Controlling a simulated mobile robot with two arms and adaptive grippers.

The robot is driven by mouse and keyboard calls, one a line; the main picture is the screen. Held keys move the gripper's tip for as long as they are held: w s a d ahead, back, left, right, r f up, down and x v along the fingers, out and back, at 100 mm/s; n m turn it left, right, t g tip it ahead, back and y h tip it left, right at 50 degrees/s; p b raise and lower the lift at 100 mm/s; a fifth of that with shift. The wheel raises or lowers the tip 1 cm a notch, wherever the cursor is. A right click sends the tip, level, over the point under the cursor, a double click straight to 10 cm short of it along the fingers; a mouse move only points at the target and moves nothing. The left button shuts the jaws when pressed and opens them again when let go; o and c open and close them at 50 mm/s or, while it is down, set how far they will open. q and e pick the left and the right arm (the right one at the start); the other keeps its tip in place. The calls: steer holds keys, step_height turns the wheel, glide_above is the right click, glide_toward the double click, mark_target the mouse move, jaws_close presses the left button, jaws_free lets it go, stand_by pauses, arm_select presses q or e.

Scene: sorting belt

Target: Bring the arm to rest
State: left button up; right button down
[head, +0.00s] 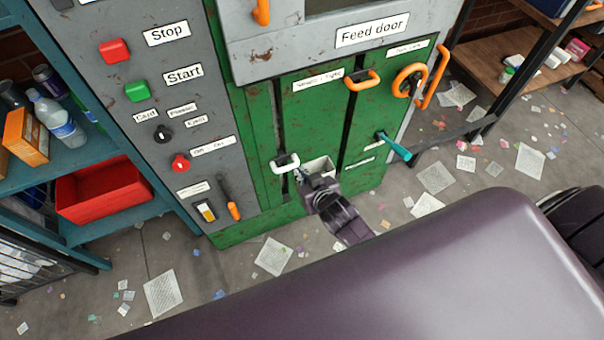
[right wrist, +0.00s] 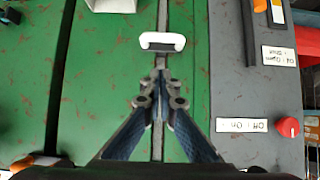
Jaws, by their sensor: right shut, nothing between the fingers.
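My right arm reaches to the green machine front (head: 262,130) in the head view. My right gripper (head: 299,177) is shut and empty, close to a white handle (head: 284,163) on a dark vertical slot. In the right wrist view the shut fingertips (right wrist: 160,82) point at the green panel, and the white handle (right wrist: 162,43) stands just beyond them. A gap shows between tips and handle; I cannot tell its depth. My left gripper is not in view.
A grey control panel (head: 130,62) with red and green buttons is left of the green front. An orange handle (head: 362,81), an orange wheel (head: 409,80) and a teal lever (head: 394,146) stick out at right. Shelves stand on both sides. Papers litter the floor.

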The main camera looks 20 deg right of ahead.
steer(key=s+d+f+n+g, duration=0.15)
steer(key=s+f+g, duration=0.45)
steer(key=s+f, duration=1.6)
steer(key=s+d+f+g, duration=0.1)
steer(key=s+f, duration=0.4)
steer(key=s, duration=0.5)
steer(key=s+d+f+g, duration=0.2)
steer(key=s+f, duration=0.4)
steer(key=s, duration=0.5)
steer(key=shift+d+f+g, duration=0.15)
steer(key=shift+d+g, duration=0.15)
steer(key=shift+g, duration=0.2)
steer(key=shift+n, duration=0.25)
